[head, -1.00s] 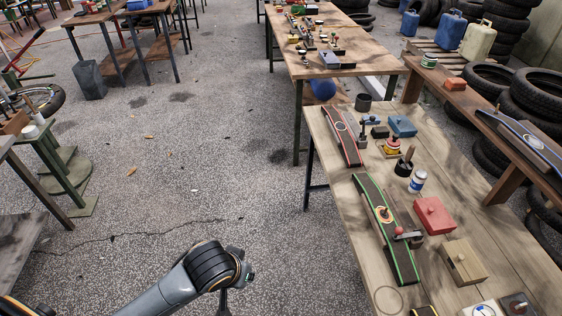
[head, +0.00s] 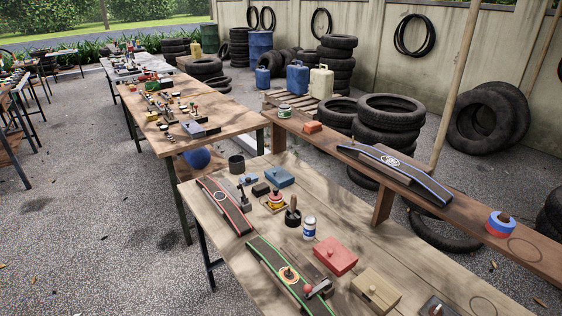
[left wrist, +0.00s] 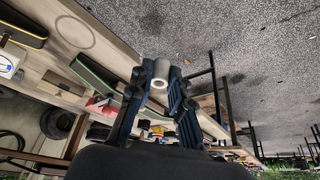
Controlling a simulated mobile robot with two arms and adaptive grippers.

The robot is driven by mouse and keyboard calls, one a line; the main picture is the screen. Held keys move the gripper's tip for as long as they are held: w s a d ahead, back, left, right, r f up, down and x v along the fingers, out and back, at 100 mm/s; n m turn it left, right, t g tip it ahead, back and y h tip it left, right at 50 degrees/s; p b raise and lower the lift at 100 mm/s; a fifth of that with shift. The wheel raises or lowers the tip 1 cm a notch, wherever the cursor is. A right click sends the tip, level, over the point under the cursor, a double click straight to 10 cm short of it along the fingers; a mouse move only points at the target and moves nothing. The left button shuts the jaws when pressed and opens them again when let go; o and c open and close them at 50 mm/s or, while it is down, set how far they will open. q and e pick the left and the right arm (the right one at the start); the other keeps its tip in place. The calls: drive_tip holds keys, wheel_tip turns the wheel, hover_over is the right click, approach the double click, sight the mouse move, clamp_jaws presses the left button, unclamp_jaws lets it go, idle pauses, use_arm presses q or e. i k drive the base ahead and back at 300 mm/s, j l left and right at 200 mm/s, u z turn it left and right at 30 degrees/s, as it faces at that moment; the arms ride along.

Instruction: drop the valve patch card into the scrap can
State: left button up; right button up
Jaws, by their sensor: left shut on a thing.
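My left gripper (left wrist: 160,90) shows in the left wrist view, shut on a pale grey-white thing (left wrist: 161,72) with a rounded end. Most of its length is hidden, and I cannot tell whether it is the valve patch card. In that view it is over the floor, beside the edge of the workbench. A dark, open-topped can (head: 236,163) stands at the far left corner of the near workbench (head: 215,206) in the head view; it may be the scrap can. No label is readable on it. My right gripper is in neither view.
A narrow bench (head: 465,219) runs along the right.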

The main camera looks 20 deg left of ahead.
sight(239, 173)
drive_tip(key=i+j+z, duration=0.2)
drive_tip(key=j, duration=0.2)
drive_tip(key=i+j+z, duration=0.15)
drive_tip(key=j, duration=0.25)
drive_tip(key=i+j+z, duration=0.2)
drive_tip(key=j, duration=0.25)
drive_tip(key=i+j+z, duration=0.15)
drive_tip(key=j, duration=0.35)
drive_tip(key=j+z, duration=0.2)
drive_tip(key=j, duration=0.25)
